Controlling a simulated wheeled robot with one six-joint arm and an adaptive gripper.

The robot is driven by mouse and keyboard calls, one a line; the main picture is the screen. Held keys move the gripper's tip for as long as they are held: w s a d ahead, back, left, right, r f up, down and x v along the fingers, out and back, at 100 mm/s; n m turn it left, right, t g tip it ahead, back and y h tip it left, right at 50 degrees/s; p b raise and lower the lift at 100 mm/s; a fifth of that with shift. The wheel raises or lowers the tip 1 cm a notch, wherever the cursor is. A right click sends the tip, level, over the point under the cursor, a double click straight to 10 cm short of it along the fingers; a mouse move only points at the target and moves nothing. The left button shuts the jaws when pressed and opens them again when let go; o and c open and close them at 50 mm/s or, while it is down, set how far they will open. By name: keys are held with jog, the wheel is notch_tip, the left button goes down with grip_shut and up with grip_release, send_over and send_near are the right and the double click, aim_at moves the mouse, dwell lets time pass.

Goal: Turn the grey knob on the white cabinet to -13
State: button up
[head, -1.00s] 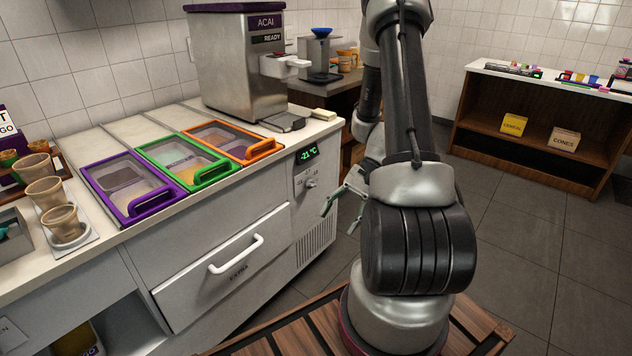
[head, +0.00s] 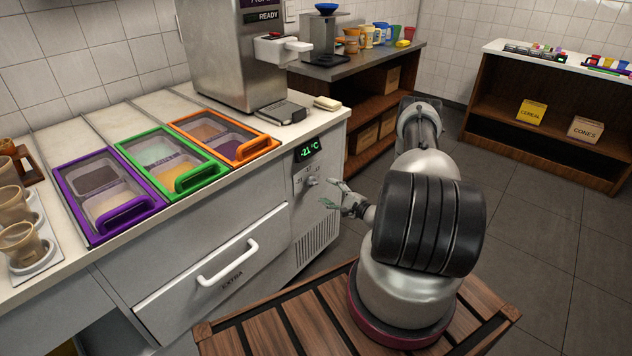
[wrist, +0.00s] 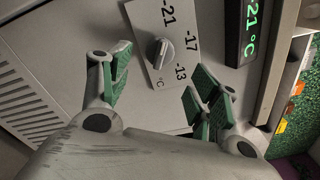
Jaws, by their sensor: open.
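The white cabinet (head: 238,262) has a control panel at its right end. The grey knob (wrist: 162,54) sits on a plate marked -21, -17 and -13, and its ridge points roughly to the -21 side. The knob also shows in the head view (head: 311,181). The display (head: 308,150) above it reads -21 °C in green. My gripper (head: 335,196) is open with green-padded fingers, to the right of the knob and a little lower in the head view. In the wrist view my fingers (wrist: 162,88) are spread on either side below the knob, apart from it and empty.
The cabinet's drawer handle (head: 228,262) sticks out left of the panel. Framed topping bins (head: 168,165) and a steel machine (head: 235,60) stand on the counter. Vents (head: 316,240) lie below the knob. Free floor lies to the right, before a wooden shelf (head: 545,145).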

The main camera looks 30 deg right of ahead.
aim_at(315, 184)
jog(key=x, duration=0.7)
jog(key=shift+w+a, duration=0.2)
jog(key=shift+w, duration=0.1)
jog(key=shift+c, duration=0.3)
jog(key=c, duration=1)
